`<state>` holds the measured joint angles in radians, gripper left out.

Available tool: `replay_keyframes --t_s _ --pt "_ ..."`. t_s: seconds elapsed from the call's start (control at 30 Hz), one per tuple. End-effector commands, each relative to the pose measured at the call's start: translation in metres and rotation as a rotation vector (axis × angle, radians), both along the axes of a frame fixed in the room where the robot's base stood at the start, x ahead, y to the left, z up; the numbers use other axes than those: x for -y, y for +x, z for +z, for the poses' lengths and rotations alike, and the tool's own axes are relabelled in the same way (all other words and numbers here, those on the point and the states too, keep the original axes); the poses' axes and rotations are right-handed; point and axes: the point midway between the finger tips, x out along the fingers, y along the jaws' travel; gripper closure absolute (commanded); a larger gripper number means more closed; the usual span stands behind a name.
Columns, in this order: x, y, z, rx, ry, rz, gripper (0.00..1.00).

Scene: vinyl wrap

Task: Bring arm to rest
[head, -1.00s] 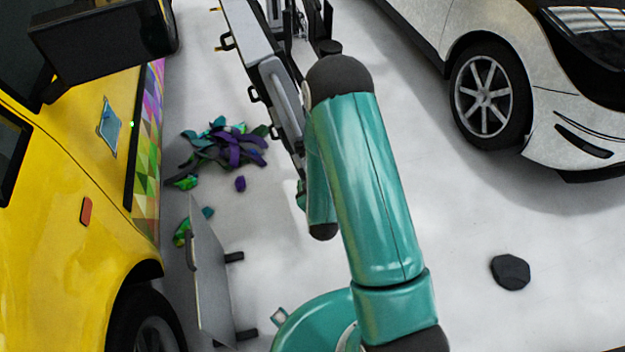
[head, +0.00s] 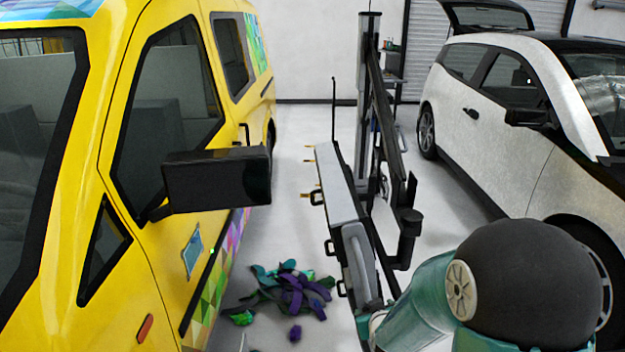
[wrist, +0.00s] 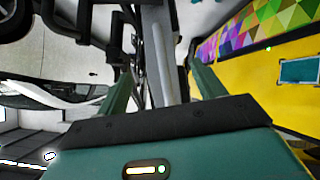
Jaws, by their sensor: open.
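My gripper (wrist: 163,82) shows in the wrist view with its two greenish fingers spread apart and nothing between them. In the head view my teal arm, with its dark rounded joint, fills the lower right. It hides my gripper there. In the wrist view, part of the long grey rack lies beyond the gap between the fingers, and the yellow van's patterned side is to the right.
A yellow van (head: 150,270) with a black mirror (head: 215,180) stands left. A grey rack (head: 338,190) stands centre, near my arm. Vinyl scraps (head: 290,288) lie on the floor between. A white car (head: 490,125) stands right. Floor (head: 300,135) shows clear behind the scraps.

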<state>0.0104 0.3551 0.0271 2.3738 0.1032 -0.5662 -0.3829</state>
Motion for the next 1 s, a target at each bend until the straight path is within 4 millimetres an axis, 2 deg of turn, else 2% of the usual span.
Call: replay_keyframes --t_s 0.03,0.27,0.5,0.67,0.8,0.9,1.0 --pt "-0.001 -0.004 0.02 -0.011 0.017 -0.003 0.31" --pt "-0.005 -0.041 0.084 -0.119 0.089 -0.024 0.31" --pt "-0.007 -0.1 0.142 -0.234 0.148 -0.062 0.31" --pt "-0.007 -0.15 0.174 -0.31 0.179 -0.097 0.31" --pt "-0.005 -0.198 0.196 -0.376 0.203 -0.135 0.31" --pt "-0.004 -0.23 0.207 -0.419 0.216 -0.161 0.31" --pt "-0.003 -0.254 0.212 -0.452 0.223 -0.183 0.31"
